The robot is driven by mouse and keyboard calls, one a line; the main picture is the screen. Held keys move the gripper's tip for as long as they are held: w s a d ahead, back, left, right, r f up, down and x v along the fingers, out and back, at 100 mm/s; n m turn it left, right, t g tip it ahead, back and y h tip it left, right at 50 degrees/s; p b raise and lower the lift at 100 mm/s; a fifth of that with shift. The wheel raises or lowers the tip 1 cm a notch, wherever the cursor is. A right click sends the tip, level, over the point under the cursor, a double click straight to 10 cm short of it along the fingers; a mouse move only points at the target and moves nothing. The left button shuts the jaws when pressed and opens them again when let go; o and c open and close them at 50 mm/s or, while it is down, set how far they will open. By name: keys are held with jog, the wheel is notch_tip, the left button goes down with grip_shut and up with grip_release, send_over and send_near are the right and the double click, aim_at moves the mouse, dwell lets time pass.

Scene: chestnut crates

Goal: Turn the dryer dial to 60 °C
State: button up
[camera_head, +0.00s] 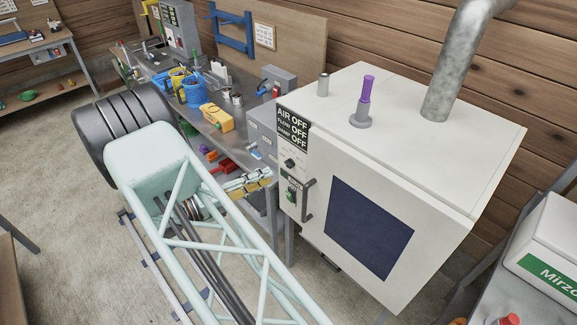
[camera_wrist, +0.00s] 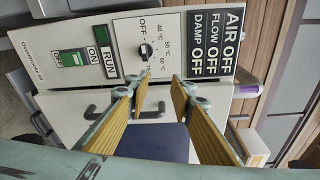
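The dryer (camera_head: 330,160) is a white box with a dark window in its door. Its black round dial (camera_head: 291,163) is on the front panel and also shows in the wrist view (camera_wrist: 146,51). Marks for OFF, 40, 50, 60 and another partly hidden temperature surround it. The pointer's exact setting is too small to read. A black display (camera_wrist: 221,42) reads AIR OFF, FLOW OFF, DAMP OFF. My gripper (camera_wrist: 160,83) has its two yellow-padded fingers apart with nothing between them. In the wrist view its tips lie below the dial, apart from it.
A dark door handle (camera_head: 308,200) sticks out beside the panel. A purple-topped fitting (camera_head: 366,95) and a grey duct (camera_head: 455,70) rise from the dryer top. A cluttered bench (camera_head: 232,140) stands left.

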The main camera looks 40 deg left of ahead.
aim_at(289, 164)
jog(key=f+n, duration=0.1)
jog(key=s+a+f+n+y, duration=0.1)
jog(key=s+a+f+n+t+y, duration=0.1)
jog(key=n, duration=0.1)
jog(key=shift+s+a+f, duration=0.25)
jog(key=shift+f, duration=0.15)
jog(key=shift+w, duration=0.1)
jog(key=p+x, duration=0.2)
jog(key=x, duration=1.1)
jog(key=shift+w, duration=0.3)
jog(key=shift+r, duration=0.15)
grip_shut()
